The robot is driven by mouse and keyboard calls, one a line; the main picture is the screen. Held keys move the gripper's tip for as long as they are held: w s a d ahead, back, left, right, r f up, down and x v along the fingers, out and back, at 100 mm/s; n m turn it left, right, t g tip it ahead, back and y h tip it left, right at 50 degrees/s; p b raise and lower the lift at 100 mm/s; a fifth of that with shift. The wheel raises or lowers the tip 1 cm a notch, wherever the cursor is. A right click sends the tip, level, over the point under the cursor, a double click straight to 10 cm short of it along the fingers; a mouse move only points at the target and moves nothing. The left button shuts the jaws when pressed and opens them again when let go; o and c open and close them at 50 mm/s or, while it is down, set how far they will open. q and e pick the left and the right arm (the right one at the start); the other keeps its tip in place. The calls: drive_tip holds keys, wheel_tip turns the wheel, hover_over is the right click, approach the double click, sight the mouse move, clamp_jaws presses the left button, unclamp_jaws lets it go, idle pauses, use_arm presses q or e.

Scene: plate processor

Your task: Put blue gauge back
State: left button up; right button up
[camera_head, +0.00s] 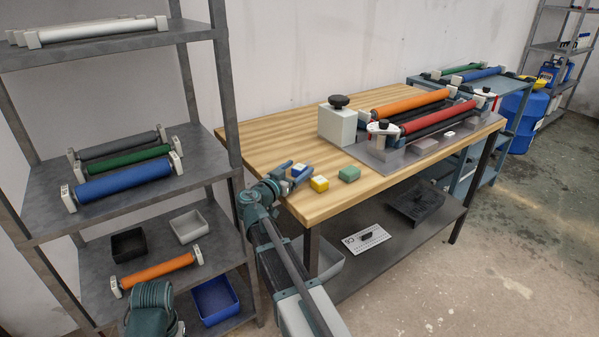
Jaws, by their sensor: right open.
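A small blue gauge block (299,170) with a pale top sits near the front left edge of the wooden table. My right gripper (293,175) is open at the blue gauge, with its fingers close around it; I cannot tell whether they touch it. A yellow gauge block (320,184) and a green gauge block (349,174) sit to its right on the table (277,130). Part of my left arm shows at the bottom left, but its gripper is out of view.
A plate processor (376,158) with orange and red rollers stands on the table. The grey shelf at left holds rollers, a black bin (128,245), a grey bin (189,226) and a blue bin (215,301). A black tray (415,203) is under the table.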

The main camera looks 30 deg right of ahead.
clamp_jaws()
idle(0.3)
